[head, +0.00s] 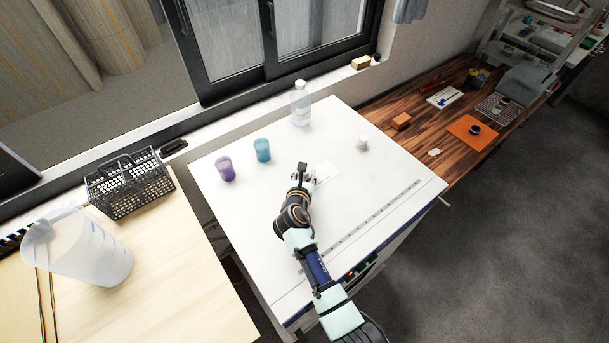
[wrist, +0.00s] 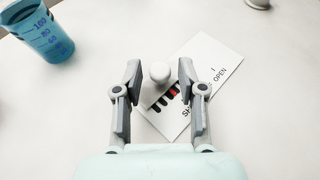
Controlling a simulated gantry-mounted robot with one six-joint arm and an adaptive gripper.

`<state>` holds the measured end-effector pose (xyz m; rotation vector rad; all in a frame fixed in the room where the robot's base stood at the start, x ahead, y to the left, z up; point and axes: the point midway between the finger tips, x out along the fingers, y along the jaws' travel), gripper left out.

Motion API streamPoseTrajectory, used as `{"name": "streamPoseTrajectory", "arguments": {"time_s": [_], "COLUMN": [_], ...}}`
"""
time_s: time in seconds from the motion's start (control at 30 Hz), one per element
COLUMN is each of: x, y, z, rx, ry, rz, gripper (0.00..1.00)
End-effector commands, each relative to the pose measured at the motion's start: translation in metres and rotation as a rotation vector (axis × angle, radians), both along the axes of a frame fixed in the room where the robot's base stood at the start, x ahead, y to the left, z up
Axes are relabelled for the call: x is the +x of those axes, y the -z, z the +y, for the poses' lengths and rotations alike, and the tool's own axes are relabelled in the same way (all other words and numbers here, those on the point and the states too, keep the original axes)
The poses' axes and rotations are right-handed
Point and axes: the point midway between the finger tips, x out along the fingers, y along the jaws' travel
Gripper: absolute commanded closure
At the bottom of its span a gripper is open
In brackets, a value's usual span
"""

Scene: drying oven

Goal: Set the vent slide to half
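The vent slide's round white knob (wrist: 159,72) shows in the wrist view between the two fingers of my gripper (wrist: 157,80). The fingers stand apart on either side of it, with a visible gap to each. A white label card (wrist: 215,62) lies beside and behind it, with black bars, one red bar and the word OPEN; the other word is partly hidden by a finger. The card also shows in the head view (head: 328,171), next to my gripper (head: 306,174) over the white top. The slot under the knob is hidden, so its exact setting cannot be told.
A teal cup (head: 262,150), a purple cup (head: 225,169) and a clear bottle (head: 301,104) stand on the white top (head: 260,220). A small white fitting (head: 363,143) is to the right. A ruler-like strip (head: 375,217) runs along the front edge.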

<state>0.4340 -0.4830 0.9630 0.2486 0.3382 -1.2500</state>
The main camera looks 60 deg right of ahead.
Motion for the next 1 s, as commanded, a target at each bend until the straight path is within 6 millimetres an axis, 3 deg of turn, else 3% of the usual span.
{"name": "streamPoseTrajectory", "arguments": {"time_s": [0.03, 0.2, 0.5, 0.77, 1.0], "x": [0.0, 0.0, -0.001, -0.015, -0.014], "y": [0.0, 0.0, 0.0, -0.002, 0.0], "z": [0.0, 0.0, -0.001, -0.026, -0.026], "rx": [0.0, 0.0, 0.0, 0.002, 0.001], "ry": [0.0, 0.0, 0.0, 0.002, 0.0], "rz": [0.0, 0.0, 0.0, 0.003, 0.0], "gripper": [0.73, 1.0, 1.0, 1.0, 1.0]}}
